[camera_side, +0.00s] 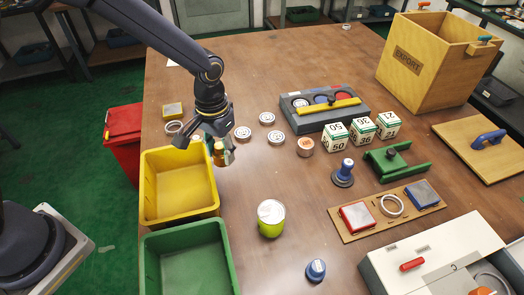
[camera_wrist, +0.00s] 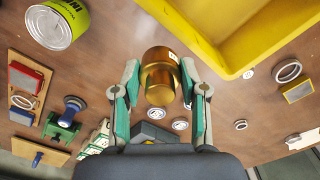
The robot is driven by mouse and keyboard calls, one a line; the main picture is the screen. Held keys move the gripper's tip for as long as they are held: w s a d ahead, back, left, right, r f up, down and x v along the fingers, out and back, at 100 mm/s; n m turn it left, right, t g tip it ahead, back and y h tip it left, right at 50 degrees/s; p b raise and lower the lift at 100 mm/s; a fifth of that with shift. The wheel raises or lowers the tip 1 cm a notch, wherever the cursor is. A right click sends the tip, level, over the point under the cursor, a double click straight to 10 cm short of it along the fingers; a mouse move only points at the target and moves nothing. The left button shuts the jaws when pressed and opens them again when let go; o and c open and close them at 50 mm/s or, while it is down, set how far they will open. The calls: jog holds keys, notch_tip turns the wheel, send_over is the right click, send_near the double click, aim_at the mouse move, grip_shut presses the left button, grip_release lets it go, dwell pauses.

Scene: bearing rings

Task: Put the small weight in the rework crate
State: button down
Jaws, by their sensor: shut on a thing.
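The small weight (camera_wrist: 159,76) is a shiny brass cylinder with a narrower knob. My gripper (camera_wrist: 160,98) is shut on it, with a green-padded finger on each side. In the side view the weight (camera_side: 219,150) hangs in my gripper above the table, just right of the yellow crate (camera_side: 213,178). The yellow crate's rim also shows at the upper right of the wrist view (camera_wrist: 228,66). A green crate (camera_side: 185,234) stands in front of the yellow one. I can read no label on either crate, so I cannot tell which is the rework crate.
A lime-green can (camera_side: 271,217) stands right of the crates. Several silver discs (camera_side: 277,137) and a copper-coloured cylinder (camera_side: 305,146) lie behind it. A ring (camera_side: 174,127) and a yellow block (camera_side: 173,110) sit behind the yellow crate. A wooden EXPORT box (camera_side: 425,65) is far right.

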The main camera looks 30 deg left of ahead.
aim_at(184, 197)
jog(key=s+a+f+n, duration=0.2)
jog(key=s+a+f, duration=0.2)
jog(key=s+a, duration=0.4)
jog(key=f, duration=0.7)
jog(key=shift+w+a+f, duration=0.15)
jog(key=shift+a+f, duration=0.2)
jog(key=shift+a, duration=0.05)
jog(key=shift+f, duration=0.15)
jog(key=c, duration=0.6)
grip_release()
